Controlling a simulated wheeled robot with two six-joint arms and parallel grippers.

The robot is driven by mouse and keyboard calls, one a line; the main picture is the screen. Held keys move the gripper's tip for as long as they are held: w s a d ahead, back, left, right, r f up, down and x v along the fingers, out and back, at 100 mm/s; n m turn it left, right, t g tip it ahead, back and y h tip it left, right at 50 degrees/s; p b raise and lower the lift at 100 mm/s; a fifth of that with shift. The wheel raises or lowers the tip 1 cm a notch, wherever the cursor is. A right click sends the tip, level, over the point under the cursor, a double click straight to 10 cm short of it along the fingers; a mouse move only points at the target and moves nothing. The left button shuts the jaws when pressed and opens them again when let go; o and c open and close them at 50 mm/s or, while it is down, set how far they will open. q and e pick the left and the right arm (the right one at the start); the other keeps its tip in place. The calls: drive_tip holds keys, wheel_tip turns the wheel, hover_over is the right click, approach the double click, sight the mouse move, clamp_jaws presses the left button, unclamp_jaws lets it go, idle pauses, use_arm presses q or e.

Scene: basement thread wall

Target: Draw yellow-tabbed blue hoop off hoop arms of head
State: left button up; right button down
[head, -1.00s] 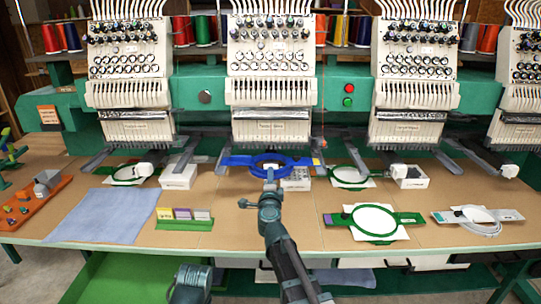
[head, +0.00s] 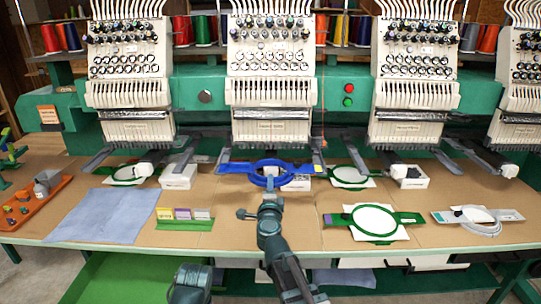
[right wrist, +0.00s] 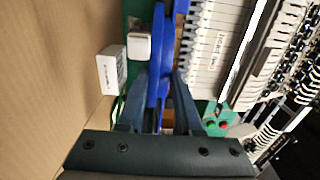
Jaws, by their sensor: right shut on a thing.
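The blue hoop (head: 251,168) with a yellow tab (head: 318,169) at its right end is in front of the second head (head: 272,125). Its side bars reach toward the dark hoop arms on the left (head: 222,155) and right (head: 318,155); I cannot tell whether they still touch. My right gripper (head: 270,184) is shut on the near rim of the hoop. In the right wrist view the hoop (right wrist: 160,60) runs between the two fingers (right wrist: 160,100).
Green hoops (head: 350,177) lie by the neighbouring head and on the table front (head: 375,237). A blue cloth (head: 103,215) and a green card holder (head: 184,224) are left. Bare table shows near my right arm.

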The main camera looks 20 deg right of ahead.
drive_tip(key=shift+s+a, duration=0.15)
drive_tip(key=shift+s, duration=0.4)
drive_tip(key=c, duration=0.5)
unclamp_jaws()
